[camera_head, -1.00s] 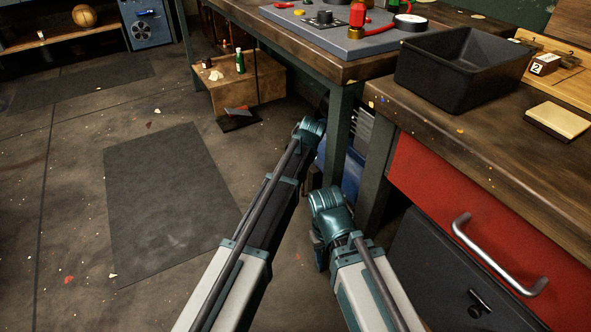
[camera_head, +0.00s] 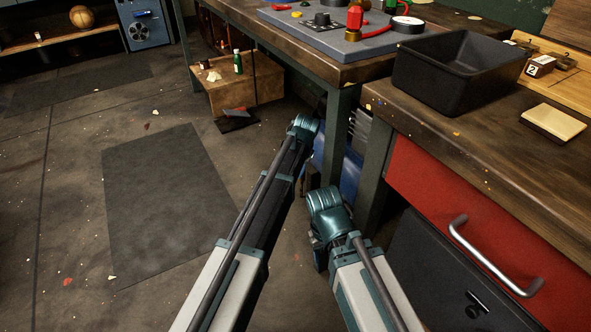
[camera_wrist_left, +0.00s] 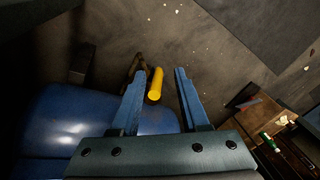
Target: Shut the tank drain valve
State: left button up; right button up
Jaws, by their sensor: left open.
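In the left wrist view, my left gripper (camera_wrist_left: 157,74) is open, with its two blue fingers apart. A yellow valve handle (camera_wrist_left: 155,85) shows between the fingers, closer to the left one. I see no contact; its depth relative to the fingertips is hard to tell. A brownish valve fitting (camera_wrist_left: 138,68) is just left of the handle. The blue tank (camera_wrist_left: 85,115) fills the lower left. In the head view, the tank (camera_head: 350,178) is partly hidden behind the bench leg and my arms. Both arms reach low beside it, and neither gripper's fingers show there.
A bench leg (camera_head: 338,140) stands close to my left arm. The red drawer (camera_head: 470,215) with a metal handle is right of my right arm. A low wooden box (camera_head: 240,90) stands behind. The floor around the dark mat (camera_head: 165,200) is mostly clear.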

pick_arm(q)
jog(key=shift+w+a+r+g+h+p, duration=0.2)
jog(key=shift+w+r+g+h+p, duration=0.1)
jog(key=shift+w+g, duration=0.3)
notch_tip(320, 180, up, 14)
jog(key=g+h+p, duration=0.1)
jog(key=p, duration=1.3)
jog(key=s+f+b, duration=0.2)
jog(key=s, duration=1.4)
jog(key=s+a+f+y+b, duration=0.1)
jog(key=s+f+b, duration=0.2)
jog(key=s, duration=1.3)
jog(key=shift+s+a+g, duration=0.15)
jog(key=shift+g, duration=0.15)
jog(key=shift+f, duration=0.1)
